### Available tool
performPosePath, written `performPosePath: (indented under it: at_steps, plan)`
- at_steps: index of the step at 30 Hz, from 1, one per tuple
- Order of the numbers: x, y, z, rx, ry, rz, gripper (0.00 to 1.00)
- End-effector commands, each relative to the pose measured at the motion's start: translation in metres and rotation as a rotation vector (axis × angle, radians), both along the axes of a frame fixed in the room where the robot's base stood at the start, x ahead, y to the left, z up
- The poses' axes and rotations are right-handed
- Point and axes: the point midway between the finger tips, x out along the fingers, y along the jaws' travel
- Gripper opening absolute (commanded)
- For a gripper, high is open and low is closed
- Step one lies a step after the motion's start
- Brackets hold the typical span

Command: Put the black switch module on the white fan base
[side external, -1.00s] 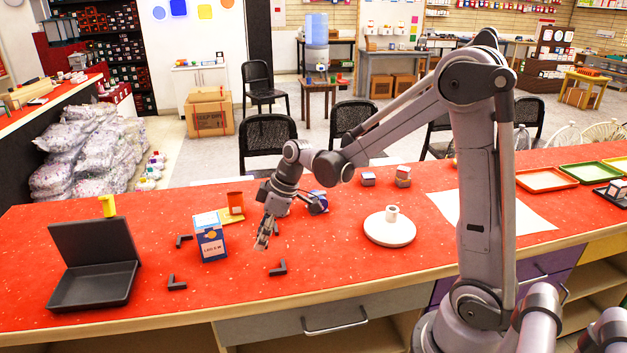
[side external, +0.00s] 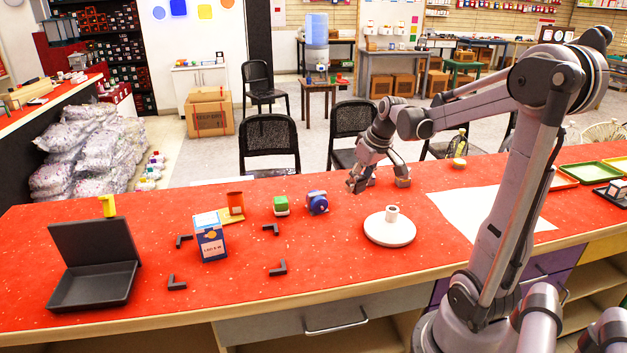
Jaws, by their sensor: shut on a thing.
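The white fan base (side external: 390,233) is a round white disc with a short upright hub (side external: 392,213), flat on the red counter right of centre. My gripper (side external: 360,184) is behind and left of it, low over the far part of the counter. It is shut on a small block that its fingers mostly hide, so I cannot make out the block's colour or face. I cannot tell whether the block touches the counter.
A blue-and-white carton (side external: 210,238), black corner pieces (side external: 277,268) and an open black case (side external: 93,284) are further left. A white sheet (side external: 470,215) lies to the right.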

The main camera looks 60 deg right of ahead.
Motion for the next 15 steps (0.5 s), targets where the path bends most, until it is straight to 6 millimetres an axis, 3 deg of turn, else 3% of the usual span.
performPosePath:
  at_steps: [3,6,11,15]
  plan:
    - [-0.035,-0.033,0.008,-0.005,-0.009,-0.201,0.14]
    - [-0.057,-0.050,0.013,-0.008,-0.017,-0.326,0.14]
    - [-0.078,-0.064,0.017,-0.012,-0.026,-0.440,0.14]
    - [-0.082,-0.068,0.008,-0.012,-0.028,-0.466,0.14]
